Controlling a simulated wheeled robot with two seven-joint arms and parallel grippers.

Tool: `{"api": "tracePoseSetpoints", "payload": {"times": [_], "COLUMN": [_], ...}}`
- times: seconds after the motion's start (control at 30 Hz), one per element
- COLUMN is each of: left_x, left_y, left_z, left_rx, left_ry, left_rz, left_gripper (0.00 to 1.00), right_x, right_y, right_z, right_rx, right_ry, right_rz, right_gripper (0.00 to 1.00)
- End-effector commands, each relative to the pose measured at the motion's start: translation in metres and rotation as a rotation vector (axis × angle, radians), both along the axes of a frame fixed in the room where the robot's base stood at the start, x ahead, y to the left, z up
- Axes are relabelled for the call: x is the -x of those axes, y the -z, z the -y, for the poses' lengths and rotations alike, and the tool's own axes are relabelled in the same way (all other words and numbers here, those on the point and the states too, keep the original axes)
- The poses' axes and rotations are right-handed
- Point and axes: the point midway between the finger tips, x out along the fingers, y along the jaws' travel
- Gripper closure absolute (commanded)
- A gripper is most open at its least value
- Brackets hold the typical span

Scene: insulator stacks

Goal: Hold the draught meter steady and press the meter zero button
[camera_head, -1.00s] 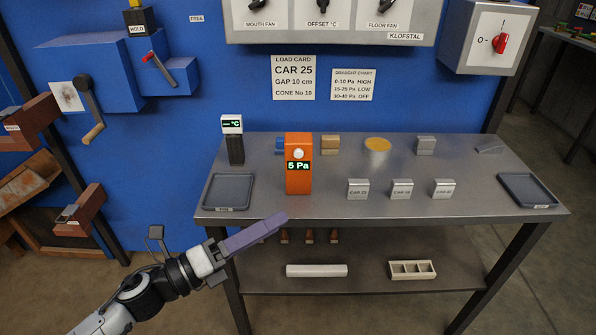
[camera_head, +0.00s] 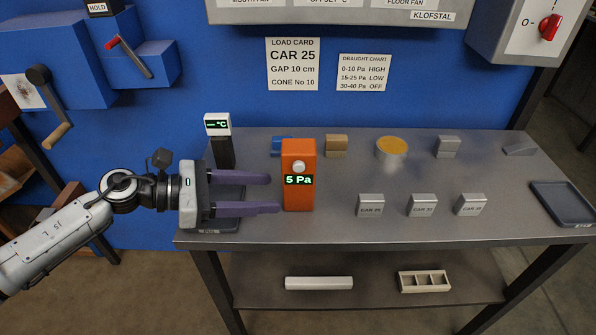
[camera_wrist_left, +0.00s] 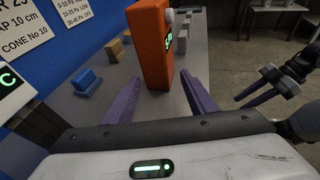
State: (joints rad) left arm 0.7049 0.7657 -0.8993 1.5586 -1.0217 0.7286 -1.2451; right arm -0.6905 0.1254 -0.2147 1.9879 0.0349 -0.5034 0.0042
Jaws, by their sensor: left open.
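The draught meter (camera_head: 298,196), an upright orange box reading 5 Pa, stands on the metal table. Its pale round button (camera_head: 298,167) is above the display. My left gripper (camera_head: 275,194) is open, its two purple fingers pointing right at the meter's left side, with a small gap. In the left wrist view the meter (camera_wrist_left: 150,45) stands ahead, between the lines of the open fingers, and its button (camera_wrist_left: 169,16) shows at its edge. Part of my right gripper (camera_wrist_left: 262,92) shows at the right of the wrist view; its opening is unclear.
A thermometer post (camera_head: 222,150) stands behind my left fingers. A tray at the left lies mostly under my gripper. Blue and wooden blocks (camera_head: 336,145) and an orange-topped dish (camera_head: 391,148) are behind; labelled metal blocks (camera_head: 371,205) stand to the right. A tray (camera_head: 565,203) is far right.

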Motion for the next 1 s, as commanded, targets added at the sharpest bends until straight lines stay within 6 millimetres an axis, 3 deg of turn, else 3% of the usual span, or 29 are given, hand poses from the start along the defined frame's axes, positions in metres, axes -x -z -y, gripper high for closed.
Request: {"api": "tracePoseSetpoints", "payload": {"times": [0.23,0.5,0.93,1.0], "left_x": [-0.011,-0.019,-0.020,-0.020], "left_y": [0.012,0.020,0.021,0.021], "left_z": [0.036,0.060,0.066,0.066], "left_rx": [0.002,0.002,0.000,0.001], "left_ry": [0.001,0.000,-0.002,-0.002], "left_rz": [0.001,0.000,-0.002,-0.001], "left_gripper": [0.48,0.48,0.48,0.60], "right_x": [0.002,-0.002,-0.007,-0.007], "right_y": [0.003,0.007,0.001,0.002], "right_z": [0.001,0.000,-0.001,-0.001], "right_rx": [-0.001,0.002,-0.001,0.000], "right_ry": [0.003,-0.001,-0.004,-0.004], "right_rz": [-0.002,0.002,0.019,0.017], "right_gripper": [0.69,0.69,0.69,0.69]}}
